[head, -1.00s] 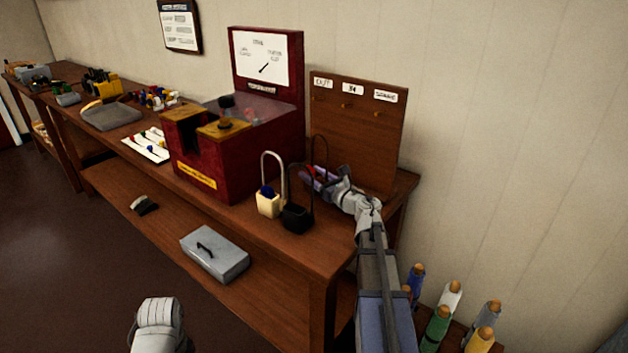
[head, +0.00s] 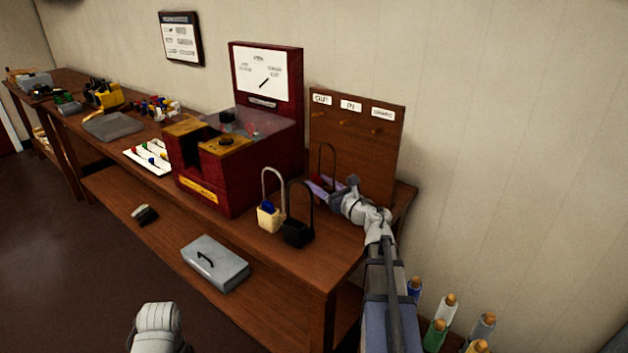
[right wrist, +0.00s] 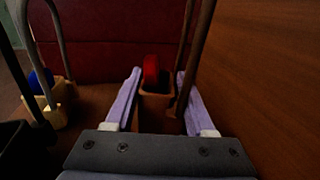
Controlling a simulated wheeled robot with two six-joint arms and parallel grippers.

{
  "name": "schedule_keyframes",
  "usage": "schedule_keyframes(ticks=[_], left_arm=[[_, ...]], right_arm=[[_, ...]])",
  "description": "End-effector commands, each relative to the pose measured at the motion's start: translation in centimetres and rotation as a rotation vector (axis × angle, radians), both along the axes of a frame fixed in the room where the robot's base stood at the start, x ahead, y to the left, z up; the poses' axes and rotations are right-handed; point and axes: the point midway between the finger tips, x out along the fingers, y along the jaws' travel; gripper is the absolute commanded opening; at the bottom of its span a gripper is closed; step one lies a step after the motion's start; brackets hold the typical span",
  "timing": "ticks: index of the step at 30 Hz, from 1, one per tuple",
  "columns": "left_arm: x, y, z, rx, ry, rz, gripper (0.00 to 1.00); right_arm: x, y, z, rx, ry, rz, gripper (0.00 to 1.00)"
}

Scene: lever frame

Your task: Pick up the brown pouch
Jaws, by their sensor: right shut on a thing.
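The brown pouch (right wrist: 157,101) shows in the right wrist view with a red item (right wrist: 151,72) in its open top and a tall brown handle (right wrist: 191,62). In the head view its handle (head: 327,147) rises behind my right gripper (head: 320,188). The lavender fingers of my right gripper (right wrist: 157,108) lie on either side of the pouch and are shut on it, low over the bench's right end. The pouch's lower part is hidden. My left gripper is out of view; only a pale part of my arm shows at the bottom.
A cream pouch (head: 266,222) with a blue item and a black pouch (head: 298,233) stand left of the gripper on the bench (head: 318,262). A dark red machine (head: 232,183) stands further left. A labelled peg board (head: 372,155) rises close behind. Coloured bottles (head: 437,334) stand lower right.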

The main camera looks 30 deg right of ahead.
Motion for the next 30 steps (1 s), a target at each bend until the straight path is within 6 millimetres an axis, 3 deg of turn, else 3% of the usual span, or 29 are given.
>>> schedule_keyframes(ticks=[9, 15, 21, 30], left_arm=[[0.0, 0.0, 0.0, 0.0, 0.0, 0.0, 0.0], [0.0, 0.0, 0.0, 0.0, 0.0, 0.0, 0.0], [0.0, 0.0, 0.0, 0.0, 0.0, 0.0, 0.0], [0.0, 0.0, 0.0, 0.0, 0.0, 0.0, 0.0]], right_arm=[[-7.7, -0.9, 0.0, 0.001, -0.001, -0.005, 0.0], [-11.6, -1.5, 0.0, 0.001, -0.001, -0.003, 0.0], [-13.7, -1.9, 0.0, 0.001, -0.001, -0.002, 0.0], [-14.4, -2.1, 0.0, 0.001, -0.001, 0.0, 0.0]])
